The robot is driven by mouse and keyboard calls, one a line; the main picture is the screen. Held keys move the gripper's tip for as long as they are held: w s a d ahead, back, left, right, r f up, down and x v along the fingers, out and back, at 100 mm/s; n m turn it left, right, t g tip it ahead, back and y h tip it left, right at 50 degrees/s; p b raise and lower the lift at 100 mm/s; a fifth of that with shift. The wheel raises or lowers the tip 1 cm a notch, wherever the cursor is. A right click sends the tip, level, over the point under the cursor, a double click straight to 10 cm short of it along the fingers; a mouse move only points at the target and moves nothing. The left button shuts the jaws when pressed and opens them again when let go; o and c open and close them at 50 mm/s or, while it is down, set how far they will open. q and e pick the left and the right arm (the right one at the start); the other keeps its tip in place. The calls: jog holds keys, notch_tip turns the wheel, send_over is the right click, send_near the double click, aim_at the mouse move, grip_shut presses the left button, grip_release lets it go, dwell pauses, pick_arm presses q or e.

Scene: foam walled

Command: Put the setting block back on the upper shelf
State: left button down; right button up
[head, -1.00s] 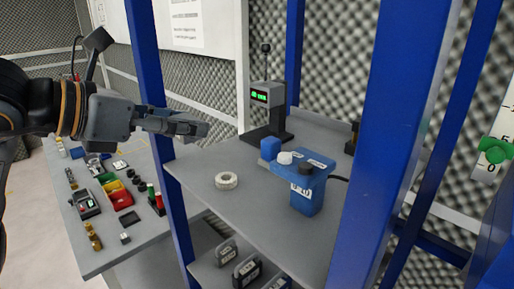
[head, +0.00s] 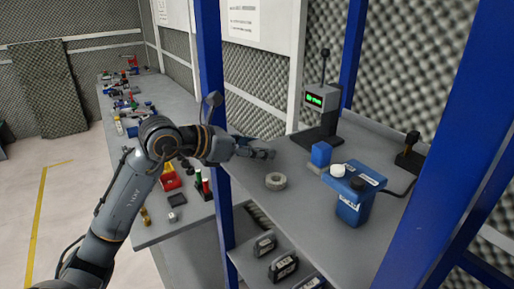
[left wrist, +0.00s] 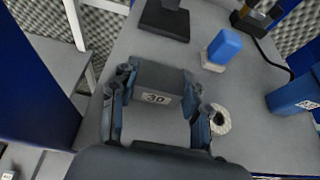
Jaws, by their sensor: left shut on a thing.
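My left gripper (head: 265,152) reaches in past the blue post over the upper shelf (head: 250,185). In the left wrist view, the left gripper (left wrist: 155,110) is shut on a dark grey setting block (left wrist: 158,85) with a white label reading 30. The block is between the two fingers, above the shelf's grey surface; I cannot tell how high. In the head view the block is hard to make out at the gripper. My right gripper is not in view.
On the upper shelf are a white ring (head: 275,181), a blue block (head: 321,153), a blue container (head: 353,195) and a meter on a stand (head: 320,110). Several dark labelled blocks (head: 283,267) stand on the lower shelf. Blue posts (head: 211,110) frame the shelf. A cluttered bench (head: 150,225) lies left.

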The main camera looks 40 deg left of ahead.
pick_arm(q)
jog(key=shift+f, duration=0.55)
jog(key=shift+s, duration=0.1)
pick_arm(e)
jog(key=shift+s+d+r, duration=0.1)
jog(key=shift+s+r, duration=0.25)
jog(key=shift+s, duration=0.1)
pick_arm(q)
jog(key=shift+f, duration=0.3)
jog(key=c, duration=0.7)
grip_release()
jog(key=shift+o, duration=0.2)
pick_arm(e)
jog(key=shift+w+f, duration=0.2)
pick_arm(q)
jog(key=shift+r, duration=0.1)
